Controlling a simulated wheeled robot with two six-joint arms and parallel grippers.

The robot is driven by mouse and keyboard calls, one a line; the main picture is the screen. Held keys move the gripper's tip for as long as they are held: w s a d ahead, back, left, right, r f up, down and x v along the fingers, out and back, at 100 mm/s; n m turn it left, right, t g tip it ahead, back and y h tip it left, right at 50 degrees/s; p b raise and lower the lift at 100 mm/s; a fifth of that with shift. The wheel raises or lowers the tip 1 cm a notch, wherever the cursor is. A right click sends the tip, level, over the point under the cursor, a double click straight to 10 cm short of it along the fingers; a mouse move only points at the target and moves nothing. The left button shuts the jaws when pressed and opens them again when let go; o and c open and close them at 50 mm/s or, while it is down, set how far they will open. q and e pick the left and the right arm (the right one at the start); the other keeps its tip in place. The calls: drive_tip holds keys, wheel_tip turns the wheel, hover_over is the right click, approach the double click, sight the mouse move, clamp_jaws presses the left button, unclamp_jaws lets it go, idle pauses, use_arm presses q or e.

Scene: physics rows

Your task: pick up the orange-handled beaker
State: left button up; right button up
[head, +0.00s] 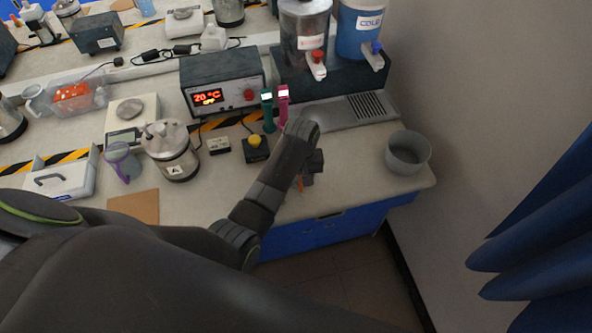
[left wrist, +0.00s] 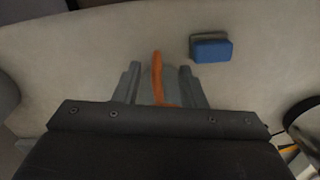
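The orange-handled beaker is mostly hidden behind my left gripper in the head view; only a bit of its orange handle (head: 301,184) shows near the bench's front edge. In the left wrist view the orange handle (left wrist: 157,78) stands between the two fingers, with a faint greyish body around it. My left gripper (head: 310,176) reaches down over the bench there. In the left wrist view its fingers (left wrist: 160,68) are apart, one on each side of the beaker, with no clear contact. My right gripper is not in view.
A blue block (left wrist: 210,47) lies beside the beaker in the left wrist view. A grey bowl (head: 408,153) stands to the right, a black box with a yellow button (head: 255,148) to the left. A purple-handled beaker (head: 122,161) and a metal vessel (head: 171,152) stand further left.

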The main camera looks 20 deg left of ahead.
sight(301, 190)
use_arm(q)
drive_tip(key=shift+w+d+f+p, duration=0.1)
drive_tip(key=shift+f+p, duration=0.2)
drive_tip(key=shift+f, duration=1.05)
drive_tip(key=shift+w+f+p, duration=0.1)
drive_tip(key=shift+f+p, duration=0.15)
drive_tip(key=shift+f, duration=1.1)
drive_tip(key=shift+s, duration=0.1)
drive_tip(key=shift+c, duration=0.3)
clamp_jaws()
